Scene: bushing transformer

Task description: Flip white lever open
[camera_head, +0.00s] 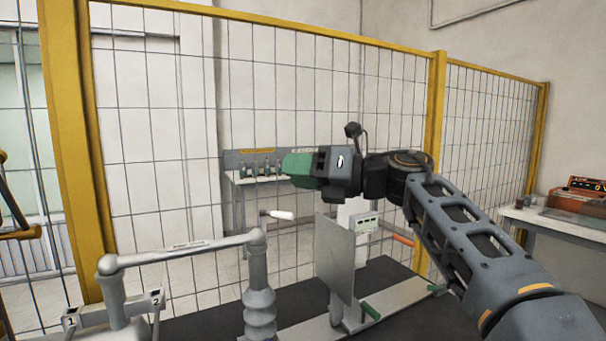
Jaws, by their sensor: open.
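The white lever (281,214) shows left of centre, below my gripper. It lies roughly level, with its rounded white end to the right. My gripper (290,165) has green fingers and points left. It is above the lever in the picture and apart from it, with nothing seen held in it. The gap between the fingers is hard to see from this side. Where the lever joins its mount is not clear.
A grey upright panel (335,258) stands on a pale base right of the lever. An orange handle (403,240) and a green handle (371,311) are nearby. A grey ribbed bushing with a pipe (258,275) stands front left. Yellow-framed mesh fence (437,120) runs behind.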

